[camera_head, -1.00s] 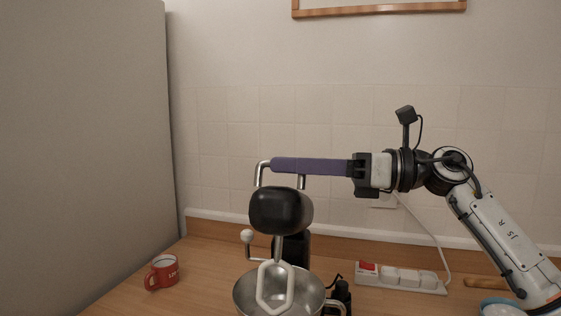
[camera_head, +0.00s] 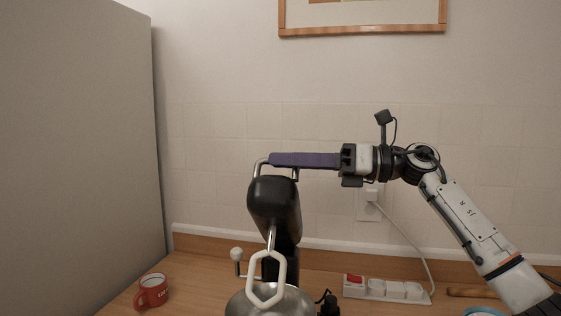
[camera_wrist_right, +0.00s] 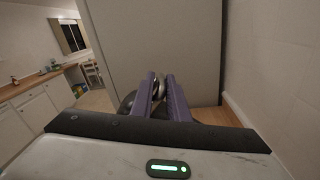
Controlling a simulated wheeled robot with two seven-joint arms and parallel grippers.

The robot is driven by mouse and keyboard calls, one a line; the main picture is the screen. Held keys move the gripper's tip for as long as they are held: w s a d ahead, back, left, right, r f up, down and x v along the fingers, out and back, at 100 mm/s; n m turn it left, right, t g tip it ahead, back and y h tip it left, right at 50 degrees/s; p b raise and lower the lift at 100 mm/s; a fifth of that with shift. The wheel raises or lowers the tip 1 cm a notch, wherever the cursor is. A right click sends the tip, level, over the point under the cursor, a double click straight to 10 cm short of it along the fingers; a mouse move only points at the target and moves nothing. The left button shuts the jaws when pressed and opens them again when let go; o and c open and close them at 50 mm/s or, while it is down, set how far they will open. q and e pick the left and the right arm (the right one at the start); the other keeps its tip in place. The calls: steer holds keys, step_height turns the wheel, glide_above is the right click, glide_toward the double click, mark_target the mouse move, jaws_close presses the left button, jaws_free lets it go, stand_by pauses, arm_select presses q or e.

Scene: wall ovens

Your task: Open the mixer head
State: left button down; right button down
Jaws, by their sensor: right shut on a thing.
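The black mixer head (camera_head: 275,208) is tilted up, with its underside partly showing. A white beater (camera_head: 267,278) hangs from it above the steel bowl (camera_head: 240,304), which is cut off by the bottom edge. A metal handle (camera_head: 257,166) sits across the top of the head. My right gripper (camera_head: 276,159) has long purple fingers reaching in from the right, shut on this handle. The right wrist view shows the handle's metal (camera_wrist_right: 160,88) between the two fingers. My left gripper is not in view.
A red mug (camera_head: 153,291) stands on the wooden counter at left, near a tall grey panel (camera_head: 75,150). A power strip (camera_head: 385,289) lies right of the mixer, its cord running to a wall outlet. A blue-rimmed bowl (camera_head: 483,311) is at lower right.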

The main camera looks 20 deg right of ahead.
steer(key=shift+w+d+f, duration=0.1)
steer(key=shift+d+f, duration=0.05)
steer(key=c, duration=1.8)
jaws_free()
steer(key=shift+w+d+f, duration=0.1)
steer(key=b+v, duration=0.2)
steer(key=v, duration=0.8)
steer(key=shift+d, duration=0.1)
